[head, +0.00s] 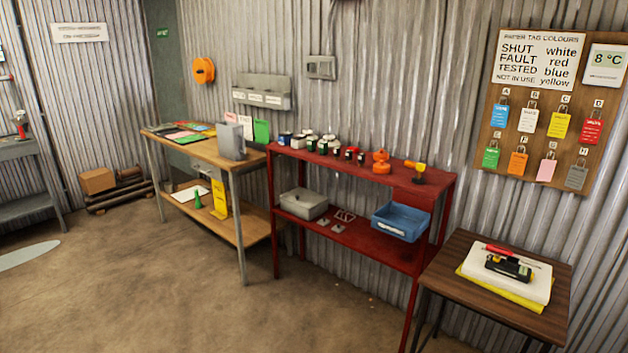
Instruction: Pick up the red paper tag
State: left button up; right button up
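A red tag (592,131) hangs under the letter D on the brown wall board (490,150), at the right of the head view. A white tag (528,120), a yellow tag (559,125) and a blue tag (500,115) hang in the same row. Green, orange, pink and grey tags hang below. Flat coloured sheets, some reddish, lie on the wooden bench (205,150) at the left; they are too small to tell whether one is a paper tag. Neither of my grippers shows in this view.
A red shelf unit (350,172) stands mid-view with small jars and a blue bin (402,221). A small dark table (456,281) at the lower right holds a white pad and a black device. The floor (170,290) in front is open.

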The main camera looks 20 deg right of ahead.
aim_at(591, 130)
jog(key=i+l+z, duration=0.15)
jog(key=z, duration=0.25)
jog(key=i+z, duration=0.25)
jog(key=z, duration=0.15)
jog(key=i+l+z, duration=0.1)
jog(key=i+z, duration=0.15)
jog(key=z, duration=0.15)
jog(key=i+z, duration=0.2)
jog(key=z, duration=0.25)
jog(key=i+j+z, duration=0.2)
jog(key=z, duration=0.2)
